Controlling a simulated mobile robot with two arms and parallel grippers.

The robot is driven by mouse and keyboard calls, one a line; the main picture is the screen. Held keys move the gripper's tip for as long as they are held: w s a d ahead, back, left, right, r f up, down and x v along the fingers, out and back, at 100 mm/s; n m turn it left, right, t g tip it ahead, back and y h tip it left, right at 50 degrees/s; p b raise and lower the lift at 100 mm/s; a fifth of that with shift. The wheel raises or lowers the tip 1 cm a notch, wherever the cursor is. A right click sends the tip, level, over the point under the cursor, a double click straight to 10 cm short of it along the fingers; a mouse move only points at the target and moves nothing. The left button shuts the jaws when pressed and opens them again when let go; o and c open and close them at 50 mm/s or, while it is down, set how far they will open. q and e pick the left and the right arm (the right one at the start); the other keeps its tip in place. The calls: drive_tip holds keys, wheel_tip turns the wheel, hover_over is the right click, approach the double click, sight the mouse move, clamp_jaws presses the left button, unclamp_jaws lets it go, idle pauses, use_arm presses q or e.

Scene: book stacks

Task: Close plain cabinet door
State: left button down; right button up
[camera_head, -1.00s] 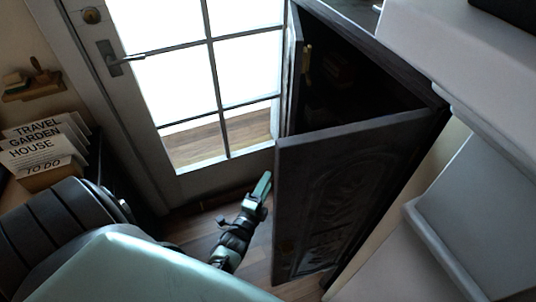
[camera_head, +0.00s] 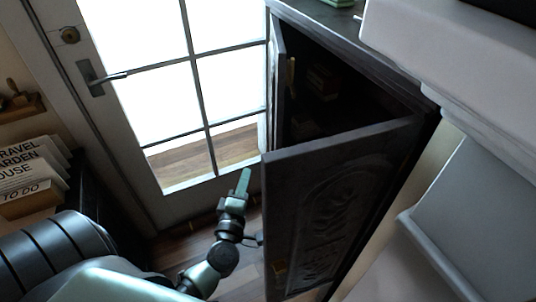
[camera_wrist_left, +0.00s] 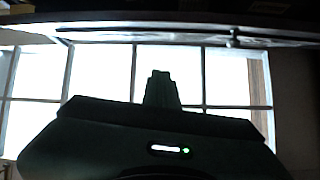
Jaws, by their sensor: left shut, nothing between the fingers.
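The dark cabinet (camera_head: 425,125) stands at the right in the head view. Its near carved door (camera_head: 325,215) stands open towards me, with a small brass fitting low on its left part. A second door leaf (camera_head: 277,85) at the far side also stands open. My left gripper (camera_head: 243,180) is shut and empty, just left of the near door's free edge, apart from it as far as I can tell. In the left wrist view the gripper (camera_wrist_left: 161,88) shows dark against the bright window. My right gripper is not in view.
A glazed door (camera_head: 150,100) with a lever handle stands behind. Labelled files (camera_head: 30,180) are at the left. Wooden floor (camera_head: 185,245) shows around my left arm. Dim objects (camera_head: 320,80) sit inside the cabinet.

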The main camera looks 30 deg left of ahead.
use_arm(q)
drive_tip(key=w+n+p, duration=0.1)
drive_tip(key=w, duration=1)
drive_tip(key=shift+w+d, duration=0.15)
drive_tip(key=shift+w, duration=0.1)
